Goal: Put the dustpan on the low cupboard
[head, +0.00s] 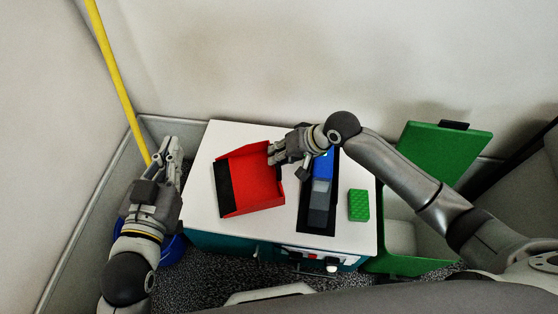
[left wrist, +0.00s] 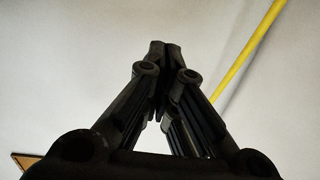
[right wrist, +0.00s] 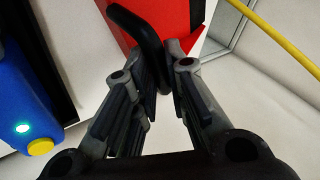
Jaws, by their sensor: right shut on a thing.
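The red dustpan (head: 252,188) with a black lip is over the left part of the low cupboard's white top (head: 203,208). Whether it rests on the top or hangs just above it, I cannot tell. My right gripper (head: 271,154) is at its right side. In the right wrist view, the gripper (right wrist: 160,55) is shut on the dustpan's black handle (right wrist: 148,38), with the red body (right wrist: 172,20) beyond. My left gripper (head: 167,158) is left of the cupboard, empty. In the left wrist view its fingertips (left wrist: 164,50) are together.
A black tray (head: 304,216) with a blue device (head: 323,164) and a green block (head: 359,205) take up the cupboard's right part. A green bin with a raised lid (head: 442,150) stands to the right. A yellow pole (head: 117,78) leans at left above a blue bucket (head: 172,250).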

